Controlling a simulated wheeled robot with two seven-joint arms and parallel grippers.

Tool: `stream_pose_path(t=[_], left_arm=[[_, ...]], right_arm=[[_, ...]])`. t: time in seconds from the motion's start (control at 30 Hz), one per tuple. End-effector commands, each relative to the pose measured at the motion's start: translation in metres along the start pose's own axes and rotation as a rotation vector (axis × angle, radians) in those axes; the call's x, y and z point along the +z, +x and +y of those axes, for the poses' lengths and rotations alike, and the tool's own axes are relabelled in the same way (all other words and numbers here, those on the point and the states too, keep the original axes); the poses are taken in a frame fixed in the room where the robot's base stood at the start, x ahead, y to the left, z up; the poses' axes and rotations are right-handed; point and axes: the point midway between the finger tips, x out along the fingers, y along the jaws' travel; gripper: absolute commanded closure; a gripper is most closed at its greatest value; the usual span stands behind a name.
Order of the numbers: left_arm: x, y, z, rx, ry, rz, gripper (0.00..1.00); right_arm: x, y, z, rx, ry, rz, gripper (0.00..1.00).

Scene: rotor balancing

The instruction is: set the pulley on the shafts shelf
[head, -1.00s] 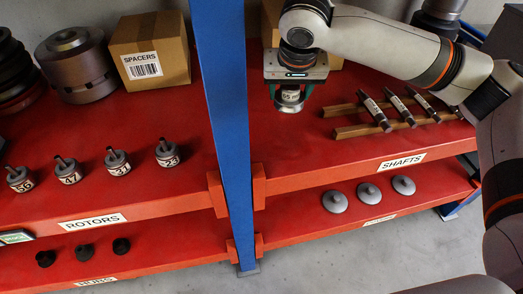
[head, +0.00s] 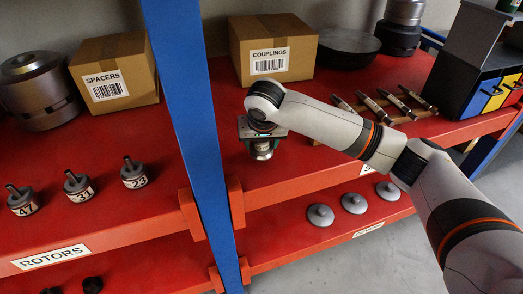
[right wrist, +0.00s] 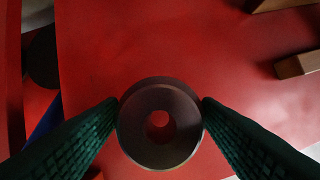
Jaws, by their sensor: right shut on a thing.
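The pulley (head: 262,151) is a small grey metal cylinder with a pale label, held over the left part of the red shafts shelf (head: 290,172). My right gripper (head: 263,143) is shut on it, with the arm coming in from the right. In the right wrist view the pulley (right wrist: 160,140) is a round grey body with a central hole, between the two green fingers (right wrist: 160,112). Red shelf surface shows around it. I cannot tell whether its underside touches the shelf. My left gripper is not in view.
Several shafts (head: 388,104) lie on a wooden rack to the right, partly behind my arm. A COUPLINGS box (head: 270,50) stands behind. The blue post (head: 190,110) is to the left. Grey discs (head: 353,203) lie on the lower shelf. Bare red shelf surrounds the pulley.

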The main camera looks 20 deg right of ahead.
Motion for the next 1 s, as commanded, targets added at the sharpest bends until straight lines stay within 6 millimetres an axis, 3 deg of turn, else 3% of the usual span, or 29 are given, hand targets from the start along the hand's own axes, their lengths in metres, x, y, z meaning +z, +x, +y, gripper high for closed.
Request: stream_pose_path(t=[0.2,0.57,0.6,0.7,1.0], left_arm=[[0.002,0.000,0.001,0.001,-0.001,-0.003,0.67],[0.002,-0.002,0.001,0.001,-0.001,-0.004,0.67],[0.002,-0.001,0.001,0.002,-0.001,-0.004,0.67],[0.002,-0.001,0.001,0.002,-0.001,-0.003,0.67],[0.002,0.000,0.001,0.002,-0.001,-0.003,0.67]], right_arm=[[-0.011,0.027,-0.001,-0.002,0.000,0.000,0.73],[-0.013,0.030,0.000,0.000,0.000,0.001,0.73],[-0.013,0.030,0.000,0.000,0.000,0.001,0.36],[-0.013,0.030,0.000,-0.001,0.000,0.001,0.20],[-0.012,0.029,0.000,-0.001,0.000,0.000,0.20]])
